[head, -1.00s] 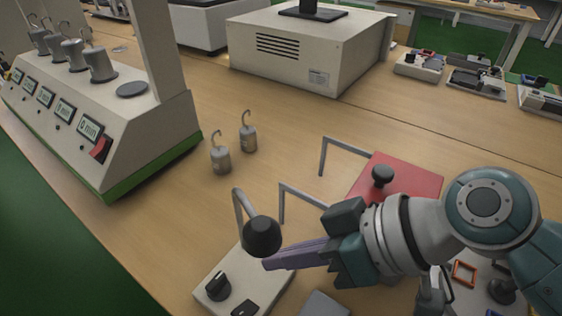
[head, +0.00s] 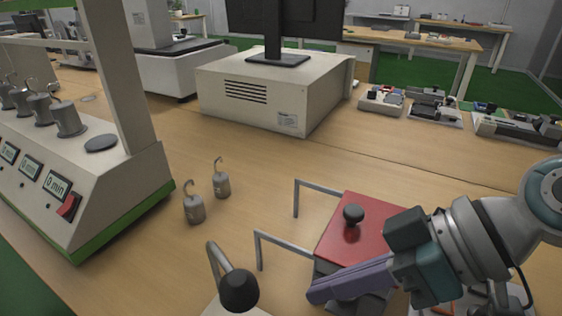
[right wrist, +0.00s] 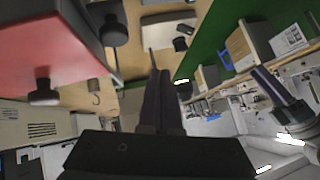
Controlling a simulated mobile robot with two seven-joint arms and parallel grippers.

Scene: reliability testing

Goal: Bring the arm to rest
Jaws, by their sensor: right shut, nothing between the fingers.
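My right gripper (head: 318,291) comes in from the right in the head view, its purple-grey fingers shut and empty. It is in front of a box with a red lid and black knob (head: 370,235), and it hides part of that box. In the right wrist view the closed fingers (right wrist: 163,82) point up the picture, with the red lid (right wrist: 45,45) at the left. I cannot tell whether the fingers touch the box.
Two hooked weights (head: 194,208) stand on the wooden table (head: 270,165). A tester with displays (head: 75,190) is at the left, and a beige box (head: 270,95) carries a monitor behind.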

